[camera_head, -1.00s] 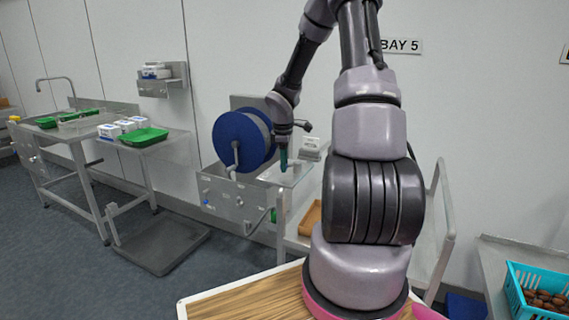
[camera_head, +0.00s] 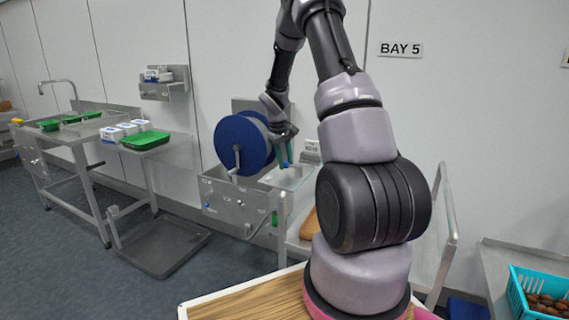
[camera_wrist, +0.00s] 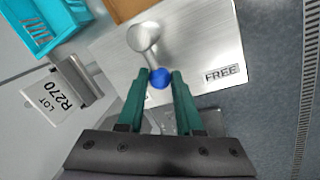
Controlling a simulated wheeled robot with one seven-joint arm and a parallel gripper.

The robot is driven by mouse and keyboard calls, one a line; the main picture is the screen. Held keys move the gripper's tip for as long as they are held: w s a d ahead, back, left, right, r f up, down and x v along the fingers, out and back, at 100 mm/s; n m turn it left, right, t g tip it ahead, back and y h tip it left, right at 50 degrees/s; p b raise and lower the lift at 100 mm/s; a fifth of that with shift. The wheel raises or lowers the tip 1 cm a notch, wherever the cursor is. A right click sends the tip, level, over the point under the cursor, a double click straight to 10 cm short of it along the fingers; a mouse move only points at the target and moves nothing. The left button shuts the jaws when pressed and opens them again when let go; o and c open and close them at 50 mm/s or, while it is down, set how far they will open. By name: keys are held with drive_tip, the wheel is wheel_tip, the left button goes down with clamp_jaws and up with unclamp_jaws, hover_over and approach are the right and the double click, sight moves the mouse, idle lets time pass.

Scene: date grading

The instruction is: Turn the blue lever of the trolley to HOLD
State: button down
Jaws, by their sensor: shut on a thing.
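In the wrist view the lever's blue ball knob (camera_wrist: 160,78) sits between the green fingertips of my gripper (camera_wrist: 160,75), which is shut on it. The lever's pale metal end (camera_wrist: 143,37) rises from a bare steel plate (camera_wrist: 195,40). The plate carries a FREE label (camera_wrist: 222,74) to the right of the knob. No HOLD label shows. In the head view my gripper (camera_head: 285,157) points down beside the large blue reel, and a small bit of blue shows at its tips. The lever's shaft is mostly hidden there.
A blue reel (camera_head: 243,143) with a crank stands just left of my gripper. A LOT R270 card (camera_wrist: 52,97) stands near the plate. A brown tray (camera_head: 309,222) and a turquoise crate (camera_head: 520,300) lie to the right. Open floor (camera_head: 80,260) lies at the left.

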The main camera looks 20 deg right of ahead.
drive_tip(key=m, duration=0.2)
drive_tip(key=d+m, duration=0.1)
drive_tip(key=w+d+m+g, duration=0.1)
drive_tip(key=m, duration=0.1)
drive_tip(key=shift+w+d+m, duration=0.1)
drive_tip(key=shift+m, duration=0.2)
drive_tip(key=shift+d+m+g+y, duration=0.15)
drive_tip(key=shift+d+m, duration=0.3)
drive_tip(key=shift+m, duration=0.55)
drive_tip(key=shift+d+m+g+y, duration=0.15)
drive_tip(key=shift+d+m, duration=0.3)
drive_tip(key=shift+m, duration=0.55)
drive_tip(key=shift+d, duration=0.1)
drive_tip(key=c, duration=0.6)
unclamp_jaws()
drive_tip(key=r, duration=0.3)
drive_tip(key=w+a+r, duration=0.1)
drive_tip(key=r, duration=0.6)
drive_tip(key=shift+w+a+r, duration=0.15)
drive_tip(key=shift+a+r, duration=0.15)
